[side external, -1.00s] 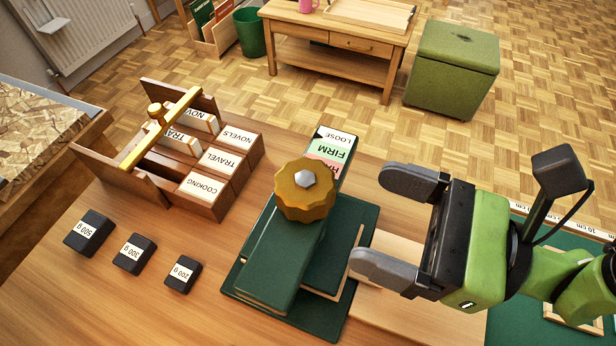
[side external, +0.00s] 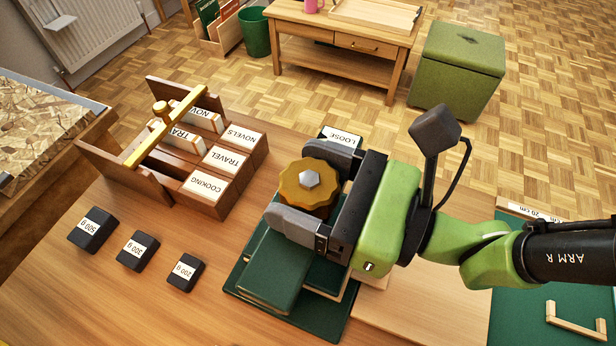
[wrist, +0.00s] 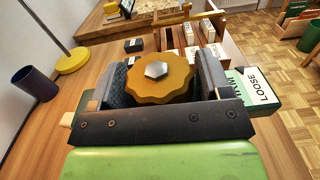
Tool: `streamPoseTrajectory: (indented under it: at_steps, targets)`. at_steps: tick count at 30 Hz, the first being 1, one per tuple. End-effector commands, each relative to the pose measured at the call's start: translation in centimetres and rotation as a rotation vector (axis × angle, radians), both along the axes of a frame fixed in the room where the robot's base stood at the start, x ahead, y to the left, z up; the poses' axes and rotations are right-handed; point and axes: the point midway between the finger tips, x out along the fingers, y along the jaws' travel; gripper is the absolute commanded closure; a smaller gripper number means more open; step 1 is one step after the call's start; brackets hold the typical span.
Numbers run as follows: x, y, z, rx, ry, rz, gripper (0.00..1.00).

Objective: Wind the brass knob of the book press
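The brass knob (side external: 310,186) of the book press is a scalloped disc with a silver hex nut on top. It stands above the green press (side external: 272,268). My gripper (side external: 300,188) is level with the knob, with one finger on each side of it. In the wrist view the knob (wrist: 156,80) sits between my two fingers (wrist: 158,84). The fingers are spread wide, and I cannot tell whether either touches the rim.
A wooden book rack (side external: 218,206) with a brass bar stands to the left. Several black labelled weights (side external: 137,251) lie at the front left. A pale board (side external: 410,300) lies right of the press. In the wrist view a dark blue cup (wrist: 35,84) stands at left.

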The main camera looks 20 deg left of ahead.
Motion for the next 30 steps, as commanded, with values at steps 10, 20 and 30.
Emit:
streamPoseTrajectory:
  at_steps: [10, 20, 30]
  targets:
    - [-0.06, 0.04, 0.05, 0.002, 0.001, -0.030, 0.65]
    - [0.02, 0.01, -0.01, 0.000, -0.004, -0.109, 0.65]
    - [0.02, 0.01, -0.01, 0.000, -0.004, -0.107, 0.16]
